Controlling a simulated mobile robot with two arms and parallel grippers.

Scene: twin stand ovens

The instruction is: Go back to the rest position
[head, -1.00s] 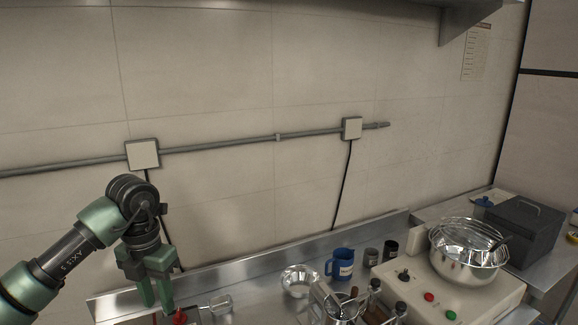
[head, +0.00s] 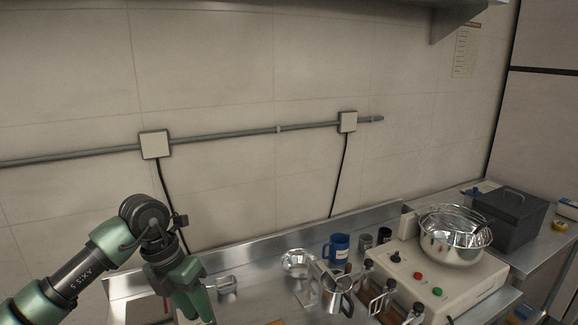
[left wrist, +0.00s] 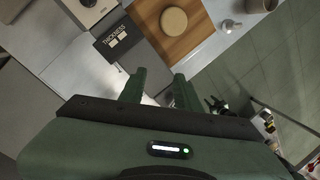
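My left gripper (head: 196,303) is low at the left of the head view, pointing down over the steel counter. In the left wrist view its two green fingers (left wrist: 160,78) are apart with nothing between them, so it is open and empty. Beyond the fingers, the left wrist view shows a wooden board (left wrist: 184,38) with a round pale piece (left wrist: 173,21) on it, and a dark panel marked "THICKNESS" (left wrist: 118,40). My right gripper is in neither view.
A blue mug (head: 336,249), a small metal bowl (head: 297,262) and a metal jug (head: 337,294) stand on the counter. A large bowl (head: 452,246) sits on a control box (head: 466,288). A dark box (head: 512,222) stands at right. The wall (head: 250,80) is behind.

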